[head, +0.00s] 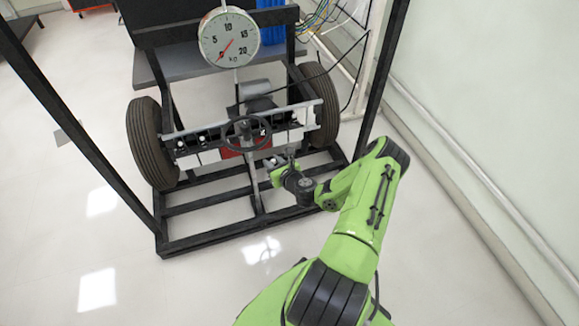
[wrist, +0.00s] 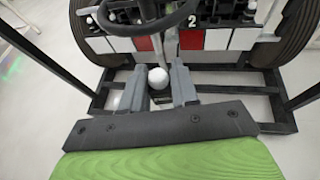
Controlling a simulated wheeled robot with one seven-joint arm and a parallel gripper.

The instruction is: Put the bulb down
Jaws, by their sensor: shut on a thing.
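A round white bulb (wrist: 158,78) sits between the two grey fingers of my gripper (wrist: 159,88) in the wrist view. My gripper is shut on it. Only the bulb's rounded top shows clearly; its lower part is dark and hard to make out. In the head view my gripper (head: 284,160) is in front of the chassis rig's panel, right of the steering wheel (head: 246,132). I cannot pick the bulb out there.
The rig's panel has white and red patches (wrist: 144,43) and several small white knobs. Tyres (head: 152,143) flank it. A black frame (head: 200,238) stands around it, with a dial scale (head: 229,38) above. The floor in front is clear.

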